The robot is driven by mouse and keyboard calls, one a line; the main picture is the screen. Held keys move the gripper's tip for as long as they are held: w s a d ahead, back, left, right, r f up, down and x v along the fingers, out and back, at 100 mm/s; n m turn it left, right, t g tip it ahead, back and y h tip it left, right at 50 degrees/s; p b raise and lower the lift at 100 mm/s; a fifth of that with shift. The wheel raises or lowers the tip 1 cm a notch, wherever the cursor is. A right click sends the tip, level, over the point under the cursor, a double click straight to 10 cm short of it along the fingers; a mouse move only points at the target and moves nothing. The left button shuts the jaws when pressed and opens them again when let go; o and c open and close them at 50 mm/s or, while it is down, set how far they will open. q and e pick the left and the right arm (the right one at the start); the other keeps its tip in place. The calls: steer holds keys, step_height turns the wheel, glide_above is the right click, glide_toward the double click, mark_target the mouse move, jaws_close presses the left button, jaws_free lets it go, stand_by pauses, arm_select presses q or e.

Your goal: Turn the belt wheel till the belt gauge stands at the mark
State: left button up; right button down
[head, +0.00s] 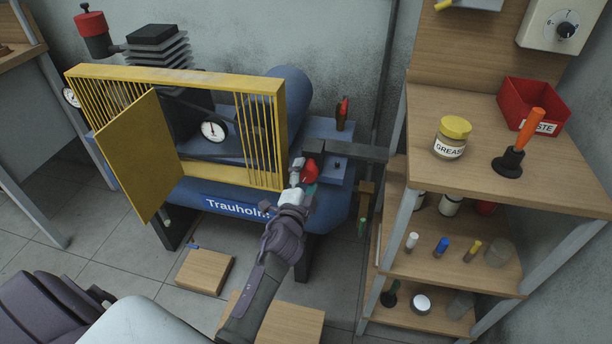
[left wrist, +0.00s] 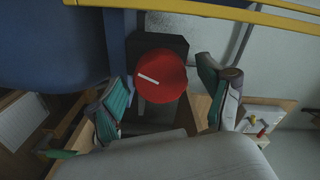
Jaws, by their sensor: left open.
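A red round wheel (head: 311,173) with a white line on its face sits at the right end of the blue compressor. In the left wrist view the wheel (left wrist: 160,76) is mounted on a dark block, its white line slanting. My left gripper (head: 302,180) is at the wheel, open; its two green-padded fingers stand on either side of it, with gaps visible. A round white gauge (head: 213,131) with a dark needle shows behind the yellow guard; its mark is too small to make out. My right gripper is not in view.
The yellow guard (head: 180,77) has its door panel (head: 137,158) swung open. A grey bar (head: 355,151) juts out just right of the wheel. A wooden shelf unit (head: 480,185) with jars stands to the right. A wooden block (head: 204,271) lies on the floor.

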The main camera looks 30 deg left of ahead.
arm_select(q)
steer(key=v, duration=0.7)
stand_by(1.0)
